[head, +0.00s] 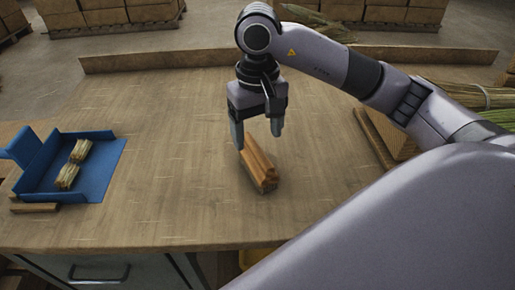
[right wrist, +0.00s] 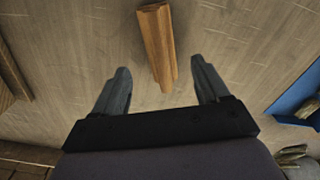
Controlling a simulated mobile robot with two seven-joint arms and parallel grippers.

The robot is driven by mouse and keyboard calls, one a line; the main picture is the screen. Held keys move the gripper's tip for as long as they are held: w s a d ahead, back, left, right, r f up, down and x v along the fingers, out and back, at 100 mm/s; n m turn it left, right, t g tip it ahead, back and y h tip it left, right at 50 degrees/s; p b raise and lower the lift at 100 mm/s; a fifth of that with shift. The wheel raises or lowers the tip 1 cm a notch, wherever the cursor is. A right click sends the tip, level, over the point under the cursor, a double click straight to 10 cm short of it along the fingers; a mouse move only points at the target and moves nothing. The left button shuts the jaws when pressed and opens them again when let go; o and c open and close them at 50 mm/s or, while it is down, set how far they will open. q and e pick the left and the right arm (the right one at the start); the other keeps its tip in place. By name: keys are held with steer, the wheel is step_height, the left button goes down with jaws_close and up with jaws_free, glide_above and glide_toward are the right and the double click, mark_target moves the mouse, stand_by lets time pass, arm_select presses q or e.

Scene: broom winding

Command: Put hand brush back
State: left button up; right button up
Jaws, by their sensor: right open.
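A wooden, ridged, elongated piece (head: 259,168), which looks like the hand brush, lies on the workbench (head: 180,190); I cannot make out its bristles. My right gripper (head: 258,138) is open and empty, pointing down above the far end of this piece. In the right wrist view the wooden piece (right wrist: 156,40) shows lengthwise between and beyond the two spread fingers (right wrist: 160,75), apart from both. The height of the fingertips over it is hard to tell. My left gripper is not in view.
Straw bundles (head: 470,95) lie at the right. A low wooden ledge (head: 150,61) runs along the back. The bench between tray and gripper is clear.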

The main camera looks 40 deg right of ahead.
mark_target(258, 149)
steer(key=shift+r, duration=1.75)
steer(key=shift+p, duration=0.3)
